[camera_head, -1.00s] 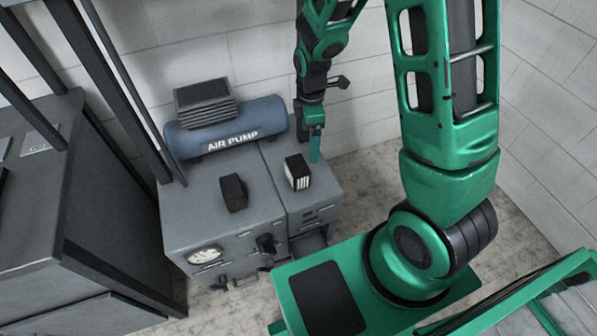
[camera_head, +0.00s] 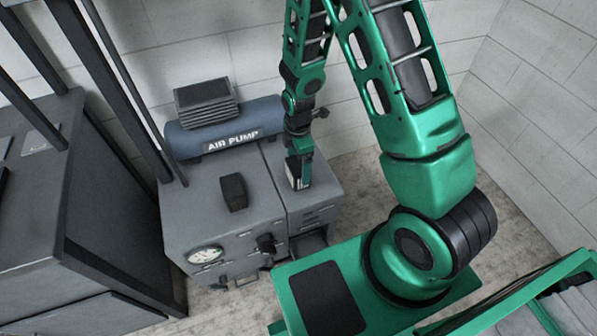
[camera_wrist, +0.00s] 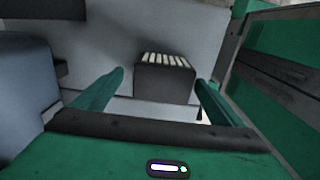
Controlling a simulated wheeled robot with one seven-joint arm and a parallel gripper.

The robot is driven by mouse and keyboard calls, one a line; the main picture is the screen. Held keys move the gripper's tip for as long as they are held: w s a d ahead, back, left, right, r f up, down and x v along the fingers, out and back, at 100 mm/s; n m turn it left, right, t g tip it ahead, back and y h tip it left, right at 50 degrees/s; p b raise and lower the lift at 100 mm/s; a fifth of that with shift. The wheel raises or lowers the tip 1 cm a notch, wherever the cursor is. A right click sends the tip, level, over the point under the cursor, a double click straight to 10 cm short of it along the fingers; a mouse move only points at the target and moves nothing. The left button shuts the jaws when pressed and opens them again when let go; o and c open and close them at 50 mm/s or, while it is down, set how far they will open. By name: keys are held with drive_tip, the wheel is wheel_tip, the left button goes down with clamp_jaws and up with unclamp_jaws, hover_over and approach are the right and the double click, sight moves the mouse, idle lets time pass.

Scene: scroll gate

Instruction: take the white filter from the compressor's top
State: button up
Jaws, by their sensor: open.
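The white filter (camera_head: 291,172) is a dark block with white pleats on one side, standing on the right part of the compressor's grey top (camera_head: 262,208). In the wrist view the filter (camera_wrist: 165,82) sits between the two green fingers, with a gap on each side. My gripper (camera_head: 301,172) is open and comes down at the filter, partly covering it in the head view. In the wrist view my gripper (camera_wrist: 160,77) holds nothing. Whether a finger touches the filter cannot be told in the head view.
A plain dark block (camera_head: 233,192) stands left of the filter on the same top. The blue air pump tank (camera_head: 225,127) lies behind, along the wall. Dark posts and a grey cabinet (camera_head: 35,200) stand at left.

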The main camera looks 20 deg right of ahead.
drive_tip(key=shift+s+f, duration=0.15)
drive_tip(key=shift+f, duration=1.9)
drive_tip(key=c, duration=1.2)
drive_tip(key=shift+a, duration=0.1)
